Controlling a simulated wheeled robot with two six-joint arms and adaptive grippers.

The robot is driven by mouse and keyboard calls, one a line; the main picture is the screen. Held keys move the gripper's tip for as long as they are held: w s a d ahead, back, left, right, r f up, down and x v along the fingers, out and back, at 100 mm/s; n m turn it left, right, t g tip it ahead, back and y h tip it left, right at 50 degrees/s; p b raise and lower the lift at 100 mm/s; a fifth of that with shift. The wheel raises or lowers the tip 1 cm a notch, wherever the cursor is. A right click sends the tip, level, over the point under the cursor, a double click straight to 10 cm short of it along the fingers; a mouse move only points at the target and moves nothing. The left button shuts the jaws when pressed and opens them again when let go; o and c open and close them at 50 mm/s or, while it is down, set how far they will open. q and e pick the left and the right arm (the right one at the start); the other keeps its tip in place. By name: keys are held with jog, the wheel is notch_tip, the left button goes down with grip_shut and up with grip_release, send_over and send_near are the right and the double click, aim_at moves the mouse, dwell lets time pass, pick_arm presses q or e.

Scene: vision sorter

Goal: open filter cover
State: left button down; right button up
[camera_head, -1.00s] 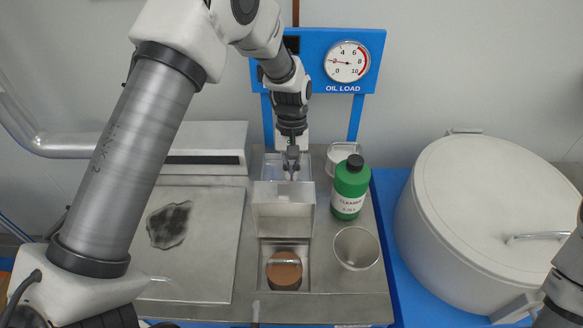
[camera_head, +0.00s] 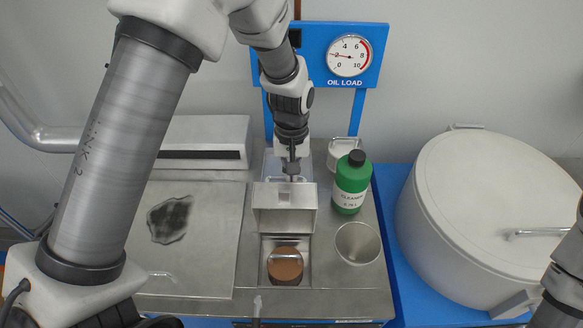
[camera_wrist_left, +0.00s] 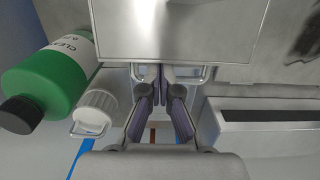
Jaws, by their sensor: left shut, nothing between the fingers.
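A metal box-like cover (camera_head: 285,212), which I take to be the filter cover, stands upright behind a recess holding a brown round piece (camera_head: 285,266). It fills the top of the left wrist view as a large metal panel (camera_wrist_left: 180,30). My left gripper (camera_head: 290,177) is at the back edge of this cover, pointing down. In the left wrist view its fingertips (camera_wrist_left: 159,82) are together at the panel's edge, beside a thin metal handle (camera_wrist_left: 187,76). Nothing shows between them. I cannot tell whether they touch the cover. My right gripper is out of view.
A green cleaner bottle (camera_head: 351,184) stands close to the right of the cover, with a metal cup (camera_head: 357,244) in front of it. A white-capped container (camera_head: 343,150) is behind. A large white lidded drum (camera_head: 490,210) stands at right. A blue gauge panel (camera_head: 312,60) is behind.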

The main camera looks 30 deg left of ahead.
pick_arm(q)
notch_tip(320, 180, up, 12)
jog(key=shift+w+a, duration=0.2)
jog(key=shift+w, duration=0.25)
